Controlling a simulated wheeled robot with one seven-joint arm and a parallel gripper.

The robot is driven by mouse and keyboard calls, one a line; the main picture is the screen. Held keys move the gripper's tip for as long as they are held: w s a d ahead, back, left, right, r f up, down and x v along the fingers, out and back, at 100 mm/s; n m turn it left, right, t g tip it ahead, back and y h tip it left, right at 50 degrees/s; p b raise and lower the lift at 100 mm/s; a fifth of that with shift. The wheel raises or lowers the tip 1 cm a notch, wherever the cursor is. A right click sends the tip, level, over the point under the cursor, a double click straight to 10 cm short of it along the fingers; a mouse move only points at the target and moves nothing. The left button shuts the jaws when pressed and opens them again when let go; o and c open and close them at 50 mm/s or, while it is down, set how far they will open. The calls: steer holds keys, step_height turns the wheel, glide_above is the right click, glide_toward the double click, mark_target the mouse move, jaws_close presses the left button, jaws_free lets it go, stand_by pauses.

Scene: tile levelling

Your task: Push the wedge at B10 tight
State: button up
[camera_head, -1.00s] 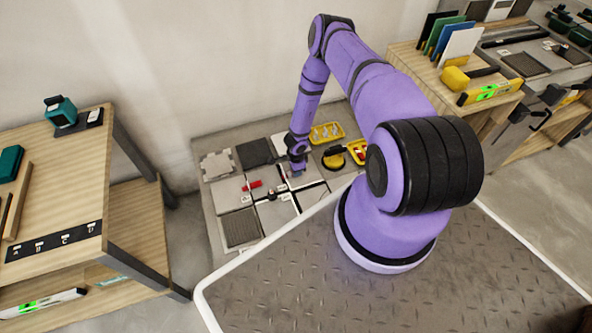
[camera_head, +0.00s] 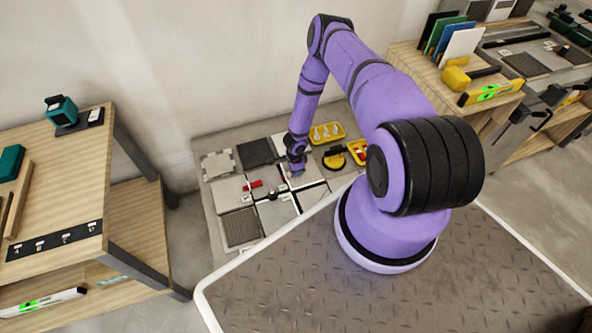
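My gripper (camera_head: 297,170) points down over the light tiles on the low tile bed (camera_head: 212,218). Its fingertips are too small and dark to show whether they are open or shut. A red wedge (camera_head: 253,185) lies on the tiles to the left of my gripper. Small dark and white pieces (camera_head: 274,196) sit at the tile joints left of and below my gripper. I cannot read any label B10 or tell which piece is at that spot.
A yellow tray (camera_head: 327,132) with small pale pieces and a yellow-and-black tool (camera_head: 335,158) lie right of the gripper. A wooden bench (camera_head: 75,170) stands at left, another bench (camera_head: 490,112) at right. The wall is close behind.

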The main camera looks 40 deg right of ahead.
steer(key=shift+w+a, duration=0.25)
steer(key=shift+a, duration=0.55)
stand_by(0.9)
steer(key=o, duration=0.9)
step_height(320, 180, up, 11)
steer(key=shift+f, duration=0.1)
